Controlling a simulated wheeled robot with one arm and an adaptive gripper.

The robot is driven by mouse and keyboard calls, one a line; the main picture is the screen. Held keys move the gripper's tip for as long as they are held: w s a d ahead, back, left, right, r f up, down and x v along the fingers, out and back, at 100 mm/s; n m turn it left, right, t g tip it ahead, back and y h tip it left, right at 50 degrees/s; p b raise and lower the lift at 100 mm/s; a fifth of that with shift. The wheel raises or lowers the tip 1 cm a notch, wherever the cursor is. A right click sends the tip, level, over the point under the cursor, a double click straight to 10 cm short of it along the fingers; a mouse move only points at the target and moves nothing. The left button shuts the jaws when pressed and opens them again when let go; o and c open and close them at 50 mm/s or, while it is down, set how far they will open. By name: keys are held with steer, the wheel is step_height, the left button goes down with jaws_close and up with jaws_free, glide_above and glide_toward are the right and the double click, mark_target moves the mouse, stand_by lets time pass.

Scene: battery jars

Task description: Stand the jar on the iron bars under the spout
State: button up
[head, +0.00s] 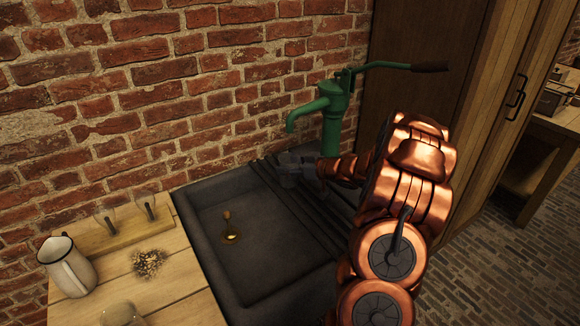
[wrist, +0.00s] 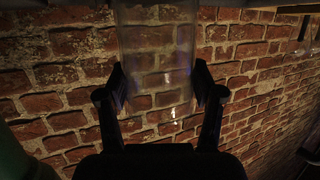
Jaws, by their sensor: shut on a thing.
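The clear glass jar (wrist: 155,40) is between my gripper's two dark fingers (wrist: 160,88) in the wrist view, with the brick wall showing through it. In the head view my gripper (head: 297,170) is shut on it, and the jar is small and hard to make out. It is below and near the spout (head: 292,122) of the green pump (head: 332,120). The dark iron bars (head: 262,176) run along the right side of the sink. My arm covers part of them. I cannot tell whether the jar touches the bars.
The dark sink (head: 205,205) has a brass piece (head: 230,237) in its basin. On the wooden counter (head: 180,285) at left are a white jug (head: 68,268), a brown granular heap (head: 149,263) and a wooden rack (head: 122,230) with glassware. The brick wall is close behind the pump.

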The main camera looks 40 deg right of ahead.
steer(key=shift+f, duration=0.45)
steer(key=o, duration=1.3)
steer(key=shift+f, duration=0.1)
steer(key=shift+c, duration=0.2)
steer(key=shift+s, duration=0.15)
steer(key=b+v, duration=0.1)
steer(key=v, duration=1)
steer(key=shift+s+r+b, duration=0.3)
steer(key=shift+s+b, duration=0.05)
steer(key=shift+b, duration=0.05)
steer(key=shift+d, duration=0.1)
